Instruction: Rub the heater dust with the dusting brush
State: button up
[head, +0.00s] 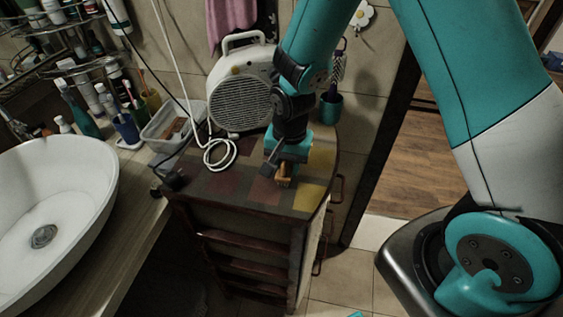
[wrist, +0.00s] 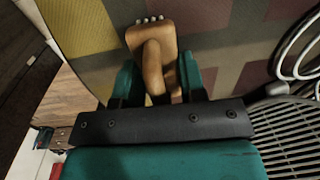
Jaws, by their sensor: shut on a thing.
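The white heater (head: 240,88) stands upright at the back of the cabinet top, its round grille facing forward. Part of its grille (wrist: 292,138) shows at the lower right of the wrist view. I cannot clearly make out dust on it. My gripper (head: 285,172) is low over the cabinet top, in front of and to the right of the heater, apart from it. It is shut on the dusting brush (head: 284,182), whose brown wooden body (wrist: 152,55) shows between the teal fingers in the wrist view. Pale bristle tips show at its far end. Whether the brush touches the cabinet top is unclear.
The checkered cabinet top (head: 225,188) is mostly clear in front of the heater. A coiled white cable (head: 220,153) lies left of my gripper. A teal cup (head: 330,108) is at the back right. A clear bin (head: 172,128) and white basin (head: 50,210) are at left.

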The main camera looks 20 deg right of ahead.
notch_tip(320, 180, up, 3)
jog(key=shift+a+r+p, duration=0.1)
jog(key=shift+r+p, duration=0.1)
jog(key=shift+p, duration=0.45)
jog(key=shift+r+p, duration=0.35)
notch_tip(320, 180, up, 4)
jog(key=p, duration=0.3)
jog(key=shift+w+r, duration=0.1)
jog(key=shift+r, duration=0.05)
